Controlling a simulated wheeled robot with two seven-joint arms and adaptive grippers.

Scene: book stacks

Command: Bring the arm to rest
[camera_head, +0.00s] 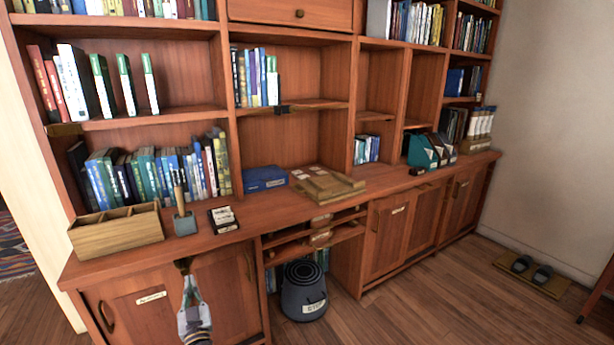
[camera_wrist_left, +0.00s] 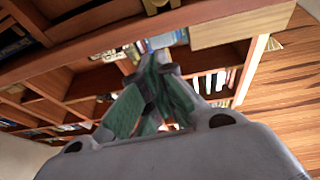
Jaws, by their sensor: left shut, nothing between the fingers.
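My left gripper (camera_head: 189,282) is in front of the lower cabinet doors in the head view, low in the picture and left of the middle, below the desk edge. Its fingers point up. In the left wrist view, the fingers of this gripper (camera_wrist_left: 148,62) come together at the tips and hold nothing. My right gripper is in neither view.
A desk top (camera_head: 240,243) juts out above the left gripper. On it stand a wooden divided box (camera_head: 117,231), a small trowel-like tool (camera_head: 184,222) and a blue box (camera_head: 264,179).

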